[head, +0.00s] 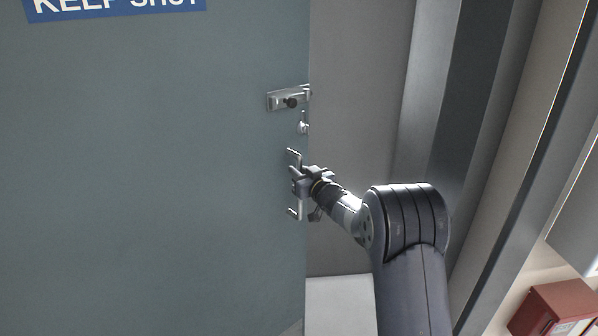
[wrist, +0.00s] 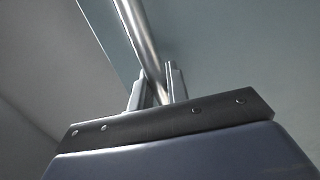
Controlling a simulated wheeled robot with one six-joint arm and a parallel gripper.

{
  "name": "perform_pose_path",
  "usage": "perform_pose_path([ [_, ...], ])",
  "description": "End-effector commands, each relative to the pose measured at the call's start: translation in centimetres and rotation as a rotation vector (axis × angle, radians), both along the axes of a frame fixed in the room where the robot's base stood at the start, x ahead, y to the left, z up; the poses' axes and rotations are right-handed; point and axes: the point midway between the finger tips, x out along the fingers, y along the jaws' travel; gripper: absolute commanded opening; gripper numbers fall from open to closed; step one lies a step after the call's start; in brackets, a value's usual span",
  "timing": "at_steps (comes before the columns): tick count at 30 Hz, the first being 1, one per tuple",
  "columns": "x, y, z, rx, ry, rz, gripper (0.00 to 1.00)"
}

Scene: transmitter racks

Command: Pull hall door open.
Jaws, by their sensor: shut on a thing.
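The hall door (head: 150,170) is a large grey-green panel filling the left half of the head view. Its free edge runs down the middle of the picture. A silver vertical pull handle (head: 293,212) is fixed near that edge. My gripper (head: 298,182) is shut around the handle's bar at about mid-height. In the wrist view the bar (wrist: 143,40) passes down between my two fingers (wrist: 158,88). The fingers hide part of the bar. I cannot tell exactly how far the door stands from its frame.
A slide bolt (head: 290,98) with a dark knob sits on the door above the handle, with a small hanging metal piece (head: 303,125) below it. A blue sign (head: 115,8) is at the top. Grey upright panels (head: 470,90) stand right. A white block (head: 340,300) and red box (head: 555,308) are low.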

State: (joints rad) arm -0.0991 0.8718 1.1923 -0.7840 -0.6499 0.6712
Motion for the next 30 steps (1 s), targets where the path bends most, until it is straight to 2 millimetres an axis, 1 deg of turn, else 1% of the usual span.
perform_pose_path([
  [3,0.0,0.0,-0.1,-0.001,0.001,0.000,0.00],
  [4,0.0,0.0,-0.1,-0.001,0.001,0.000,0.18],
  [9,0.0,0.0,-0.1,-0.001,0.001,0.000,0.32],
  [11,0.0,0.0,0.0,-0.001,0.001,0.000,0.35],
  [18,-0.1,0.0,0.0,0.000,0.000,0.000,0.35],
  [22,-0.7,-0.4,-0.1,0.000,0.000,-0.001,0.35],
  [26,-2.1,-1.3,-0.2,-0.001,0.001,-0.002,0.35],
  [30,-4.2,-2.6,-0.1,-0.001,-0.001,-0.003,0.35],
])
